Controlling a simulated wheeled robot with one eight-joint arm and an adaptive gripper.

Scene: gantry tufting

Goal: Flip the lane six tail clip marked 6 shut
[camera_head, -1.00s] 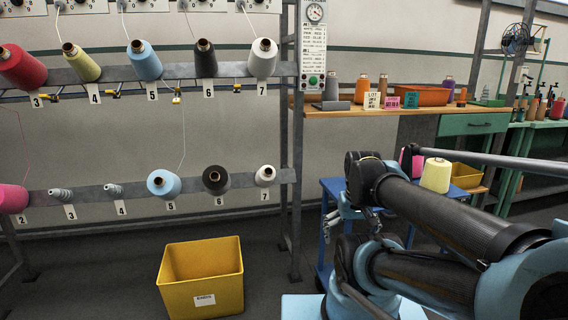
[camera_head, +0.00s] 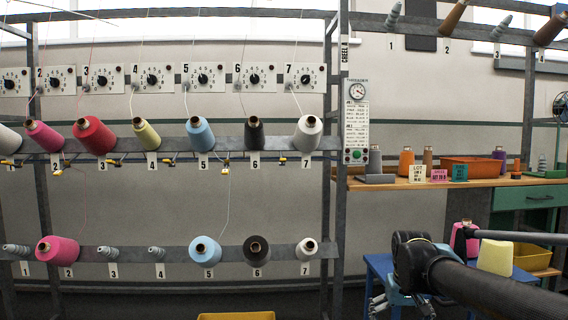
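Small yellow clips hang along the creel's upper rail (camera_head: 180,145). One small yellow clip (camera_head: 282,161) sits just right of the lane 6 label (camera_head: 255,160), under the dark grey cone (camera_head: 254,134). It looks like the lane six clip, but its own mark is too small to read, and I cannot tell if it is open or shut.
A lower rail (camera_head: 130,253) carries more numbered cones. A yellow bin (camera_head: 236,316) stands on the floor in front. A wooden bench (camera_head: 400,183) stands at right.

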